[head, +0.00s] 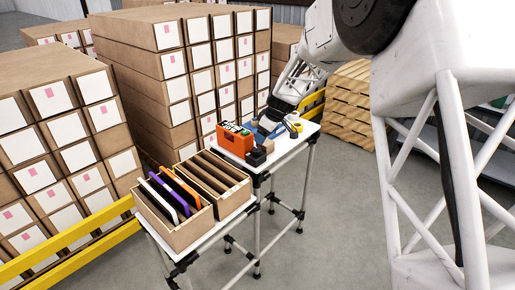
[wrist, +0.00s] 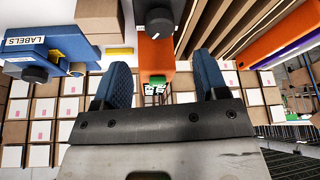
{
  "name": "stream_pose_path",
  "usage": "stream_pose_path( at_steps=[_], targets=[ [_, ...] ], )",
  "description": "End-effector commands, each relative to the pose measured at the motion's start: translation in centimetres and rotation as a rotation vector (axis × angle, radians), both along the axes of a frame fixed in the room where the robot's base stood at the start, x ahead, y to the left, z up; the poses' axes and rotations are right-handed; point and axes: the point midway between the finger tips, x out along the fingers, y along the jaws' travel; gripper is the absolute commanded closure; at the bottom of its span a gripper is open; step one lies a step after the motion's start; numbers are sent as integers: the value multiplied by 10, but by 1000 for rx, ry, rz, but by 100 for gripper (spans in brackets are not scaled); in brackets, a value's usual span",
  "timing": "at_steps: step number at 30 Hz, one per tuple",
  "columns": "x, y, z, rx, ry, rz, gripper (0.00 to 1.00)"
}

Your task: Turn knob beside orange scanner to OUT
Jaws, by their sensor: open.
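The orange scanner (wrist: 155,55) shows upright between my fingers in the wrist view, with a small green and white patch at its lower end. A black round knob (wrist: 158,21) on a dark box is at its upper end, with a short white mark on its edge; I cannot read any lettering there. My gripper (wrist: 164,80) is open, its two blue fingers apart and empty, and the knob lies beyond the fingertips. In the head view the orange scanner (head: 236,139) stands on the white table, with dark boxes (head: 257,157) beside it.
A second dark knob (wrist: 36,74) sits by a blue LABELS device (wrist: 45,48) at the left. A yellow item (wrist: 120,52) and a carton are nearby. An open carton (head: 172,218) with coloured folders stands nearer on the table. Stacked cartons (head: 190,70) rise behind.

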Motion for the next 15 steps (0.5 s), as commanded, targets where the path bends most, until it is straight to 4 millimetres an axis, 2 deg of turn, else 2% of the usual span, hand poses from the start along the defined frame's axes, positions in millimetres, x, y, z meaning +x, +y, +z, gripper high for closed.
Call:
stream_pose_path(
  at_steps=[5, 15],
  targets=[
    [2, 4, -12, 0, 2, 1, 33],
    [10, 17, -48, 0, 2, 1, 33]
  ],
)
